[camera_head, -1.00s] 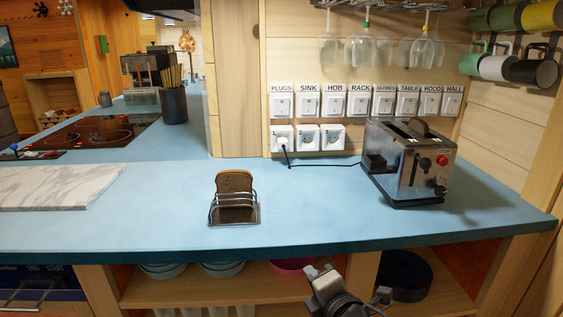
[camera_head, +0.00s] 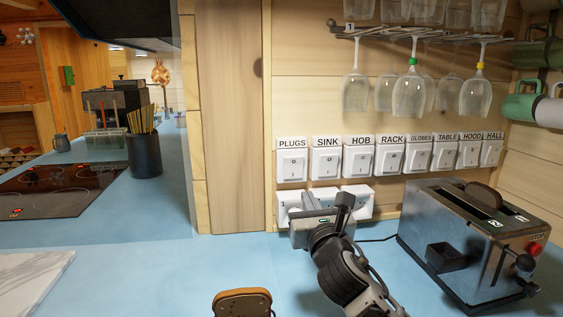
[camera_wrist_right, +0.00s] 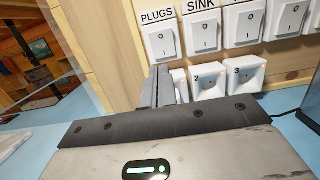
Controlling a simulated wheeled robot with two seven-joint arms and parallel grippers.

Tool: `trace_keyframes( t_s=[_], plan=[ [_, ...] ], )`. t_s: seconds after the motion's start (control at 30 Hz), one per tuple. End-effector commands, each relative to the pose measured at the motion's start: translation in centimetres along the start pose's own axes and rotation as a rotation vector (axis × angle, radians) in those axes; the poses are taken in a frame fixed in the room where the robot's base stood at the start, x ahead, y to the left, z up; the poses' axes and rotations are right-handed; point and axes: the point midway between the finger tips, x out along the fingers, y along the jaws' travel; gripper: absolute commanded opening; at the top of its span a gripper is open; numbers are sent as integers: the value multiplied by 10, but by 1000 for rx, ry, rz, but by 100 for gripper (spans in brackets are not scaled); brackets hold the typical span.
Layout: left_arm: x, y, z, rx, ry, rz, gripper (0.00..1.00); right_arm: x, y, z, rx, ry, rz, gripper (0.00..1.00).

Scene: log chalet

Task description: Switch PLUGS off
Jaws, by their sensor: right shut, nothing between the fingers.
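The PLUGS switch (camera_head: 292,166) is a white rocker with 0 and I marks, leftmost in the row on the wooden wall. It also shows at the upper middle of the right wrist view (camera_wrist_right: 162,40). My right gripper (camera_head: 308,204) is shut and empty, below the PLUGS and SINK switches and in front of the sockets. In the right wrist view its fingertips (camera_wrist_right: 159,88) show just below the PLUGS switch; I cannot tell whether they touch the wall. The gripper partly hides the sockets. My left gripper is not in view.
More labelled switches, such as SINK (camera_head: 326,164), continue to the right. A metal toaster (camera_head: 470,240) stands on the blue counter to the right. Wine glasses (camera_head: 409,96) hang above. A toast slice (camera_head: 242,303) is at the bottom edge.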

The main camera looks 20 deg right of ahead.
Motion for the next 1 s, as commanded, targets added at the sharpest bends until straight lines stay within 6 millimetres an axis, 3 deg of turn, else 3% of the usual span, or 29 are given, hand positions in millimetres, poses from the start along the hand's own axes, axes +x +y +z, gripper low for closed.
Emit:
trace_keyframes(
  t_s=[0.27,0.47,1.0],
  plan=[
    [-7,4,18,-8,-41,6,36,0,0,0,-3,-1,-1,0],
    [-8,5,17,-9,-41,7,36,12,-1,1,-1,-1,-3,0],
    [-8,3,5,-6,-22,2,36,116,0,1,3,0,-1,0]
  ],
)
